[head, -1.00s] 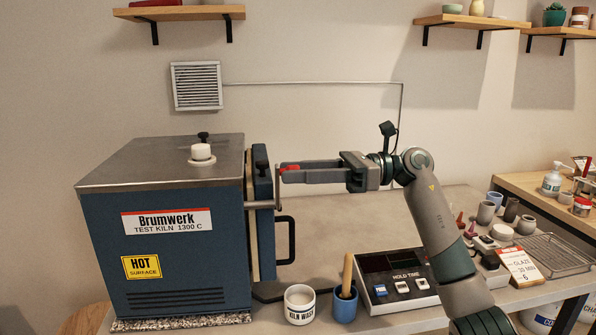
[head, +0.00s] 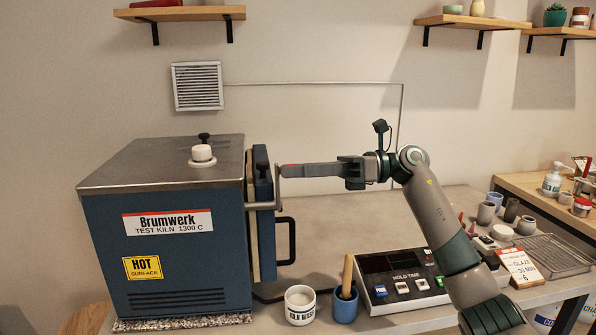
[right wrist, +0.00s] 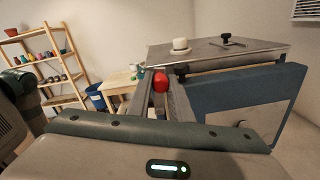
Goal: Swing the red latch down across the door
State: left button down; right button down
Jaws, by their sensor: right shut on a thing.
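The blue kiln (head: 180,245) stands at the left with its door (head: 264,235) on its right side, seen nearly edge-on. The door has a black handle (head: 289,240). A grey metal latch bar (head: 278,190) stands upright beside the door, with a red grip at its upper end, mostly hidden by the fingers in the head view. In the right wrist view the red grip (right wrist: 160,81) sits between the two fingers. My right gripper (head: 289,170) reaches in from the right and is shut on this red grip. My left gripper is not in view.
On the bench below stand a kiln wash cup (head: 299,305), a blue cup (head: 345,305) with a wooden handle, and a hold time box (head: 403,280). A white plug (head: 201,154) sits on the kiln top. The air right of the door is free around my arm.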

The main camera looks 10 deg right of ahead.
jog(key=shift+w+m, duration=0.5)
jog(key=shift+m, duration=0.2)
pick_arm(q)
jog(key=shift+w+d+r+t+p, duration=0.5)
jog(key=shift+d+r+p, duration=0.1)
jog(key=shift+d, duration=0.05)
pick_arm(e)
jog(key=m, duration=0.1)
jog(key=w+m, duration=0.1)
jog(key=shift+w+f+m, duration=0.25)
jog(key=shift+f+m, duration=0.15)
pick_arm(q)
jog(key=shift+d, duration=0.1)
pick_arm(e)
jog(key=c, duration=1.6)
grip_release()
jog(key=shift+d, duration=0.15)
